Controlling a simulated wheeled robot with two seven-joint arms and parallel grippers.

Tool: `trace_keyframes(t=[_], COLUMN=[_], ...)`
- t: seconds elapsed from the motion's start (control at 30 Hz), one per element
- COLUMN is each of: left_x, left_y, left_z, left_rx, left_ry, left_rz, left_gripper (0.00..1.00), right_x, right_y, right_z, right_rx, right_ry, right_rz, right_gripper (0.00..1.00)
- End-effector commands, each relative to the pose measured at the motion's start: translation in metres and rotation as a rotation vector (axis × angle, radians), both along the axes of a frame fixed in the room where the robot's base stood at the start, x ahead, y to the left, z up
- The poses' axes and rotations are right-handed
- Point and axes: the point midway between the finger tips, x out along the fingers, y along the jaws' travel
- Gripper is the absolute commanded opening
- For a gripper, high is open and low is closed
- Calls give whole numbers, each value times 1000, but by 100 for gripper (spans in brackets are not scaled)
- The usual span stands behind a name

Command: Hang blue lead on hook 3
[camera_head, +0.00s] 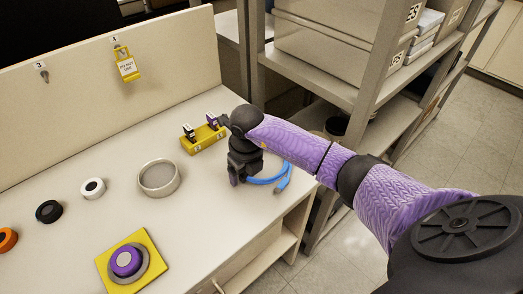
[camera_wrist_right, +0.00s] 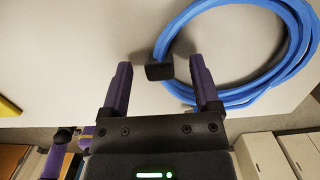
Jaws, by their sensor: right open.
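The blue lead (camera_head: 270,178) lies coiled on the table near its right edge, partly hidden behind my right gripper in the head view. In the right wrist view the blue coil (camera_wrist_right: 305,60) fills the upper right, and its black end block (camera_wrist_right: 159,71) shows between the lines of the two fingers. My right gripper (camera_head: 236,182) points down beside the coil; in the wrist view its purple fingers (camera_wrist_right: 160,85) are apart with nothing gripped. Hook 3 (camera_head: 43,74) is on the back panel at left under the label 3, and looks empty. My left gripper is not in view.
Hook 4 (camera_head: 117,46) holds a yellow tag (camera_head: 127,66). Shelving stands at right.

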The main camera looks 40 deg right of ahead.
Motion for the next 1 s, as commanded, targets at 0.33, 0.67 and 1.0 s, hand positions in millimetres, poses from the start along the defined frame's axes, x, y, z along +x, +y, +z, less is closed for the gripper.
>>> trace_keyframes(t=[0.33, 0.67, 1.0], left_x=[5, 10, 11], left_y=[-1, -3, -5], left_z=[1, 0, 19], left_rx=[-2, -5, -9], left_ry=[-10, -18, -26], left_rz=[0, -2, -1], left_gripper=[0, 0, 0], right_x=[0, 0, 1], right_y=[0, 0, 0], right_z=[2, 2, 47], right_rx=[0, 0, 0], right_ry=[-1, -1, -9], right_rz=[0, 0, 1], right_gripper=[33, 0, 0])
